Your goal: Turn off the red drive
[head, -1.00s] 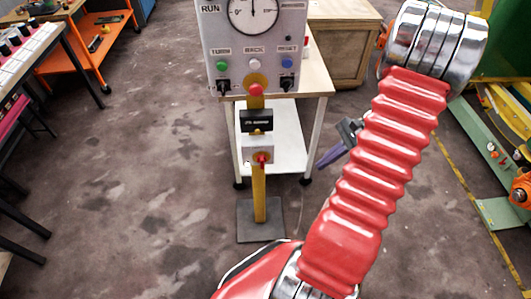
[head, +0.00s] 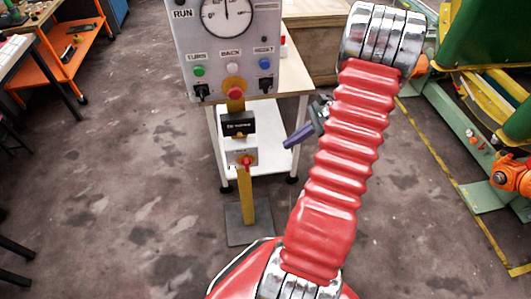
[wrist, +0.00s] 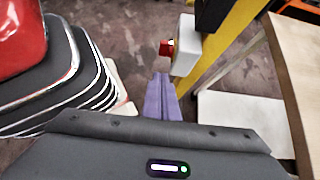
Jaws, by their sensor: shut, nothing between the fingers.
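A small white box (head: 238,151) with a red knob (head: 246,161) is fixed on a yellow post, below a black labelled box (head: 238,124). The wrist view shows the white box (wrist: 186,47) with its red knob (wrist: 166,48) facing left, just beyond my fingertips. My gripper (head: 287,144) has purple fingers pointing left, to the right of the post and slightly above the knob's height in the picture. In the wrist view the gripper (wrist: 160,76) is shut and empty, apart from the knob.
The yellow post (head: 245,190) stands on a dark base plate (head: 249,224). A white-legged table (head: 293,83) is close behind it. Green and yellow machinery (head: 470,60) is at the right. An orange shelf (head: 75,50) is far left; the floor between is clear.

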